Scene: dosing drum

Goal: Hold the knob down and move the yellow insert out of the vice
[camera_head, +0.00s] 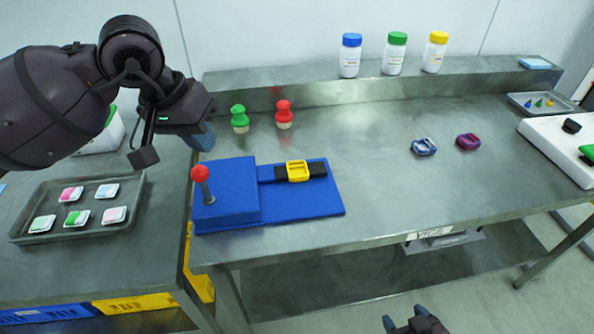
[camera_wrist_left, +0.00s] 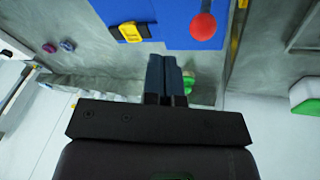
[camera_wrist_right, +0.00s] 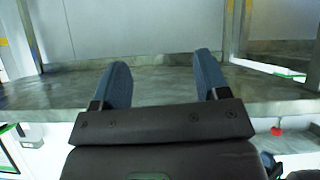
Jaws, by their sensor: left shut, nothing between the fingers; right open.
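The blue vice (camera_head: 225,190) lies on the metal table, with a knob (camera_head: 200,173), a red ball on a grey stem, at its left end. The yellow insert (camera_head: 297,171) sits between black jaws on the vice's right part. In the left wrist view the red knob (camera_wrist_left: 203,26) and the yellow insert (camera_wrist_left: 131,31) also show. My left gripper (camera_head: 204,138) is shut and empty, above the table behind the knob and apart from it; its fingers (camera_wrist_left: 167,65) are together. My right gripper (camera_wrist_right: 163,75) is open and empty, low at the front edge of the head view (camera_head: 415,322).
Green (camera_head: 239,119) and red (camera_head: 284,114) stamp-like pieces stand behind the vice. Blue (camera_head: 424,146) and purple (camera_head: 468,141) inserts lie to the right. Several bottles stand on the rear shelf (camera_head: 290,78). A tray (camera_head: 130,207) of small packs is left. The table's middle is clear.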

